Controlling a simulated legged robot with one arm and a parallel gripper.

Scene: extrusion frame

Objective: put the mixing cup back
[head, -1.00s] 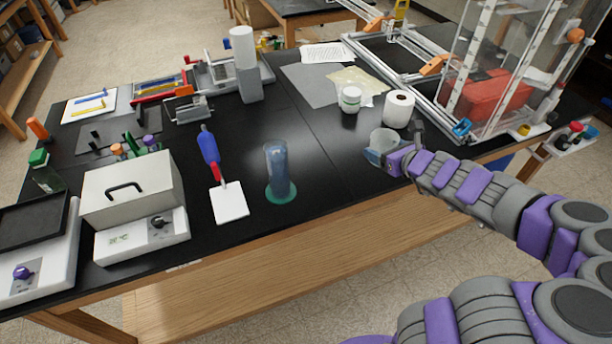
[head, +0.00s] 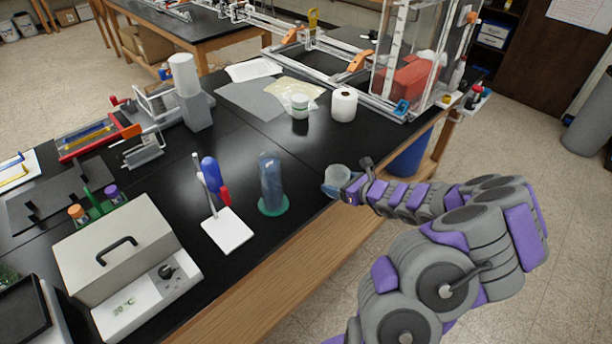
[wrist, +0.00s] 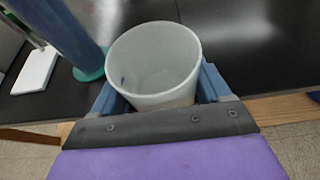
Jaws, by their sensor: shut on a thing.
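The mixing cup (head: 336,177) is a pale translucent cup held at the end of my arm, at the front edge of the black bench. It also shows in the wrist view (wrist: 155,62), upright with its open mouth toward the camera and no contents that I can make out. My gripper (head: 346,186) is shut around the cup, with a blue finger on each side of it in the wrist view (wrist: 158,95). I cannot tell whether the cup's base touches the bench.
A tall blue translucent cylinder (head: 271,180) on a green base stands left of the cup.

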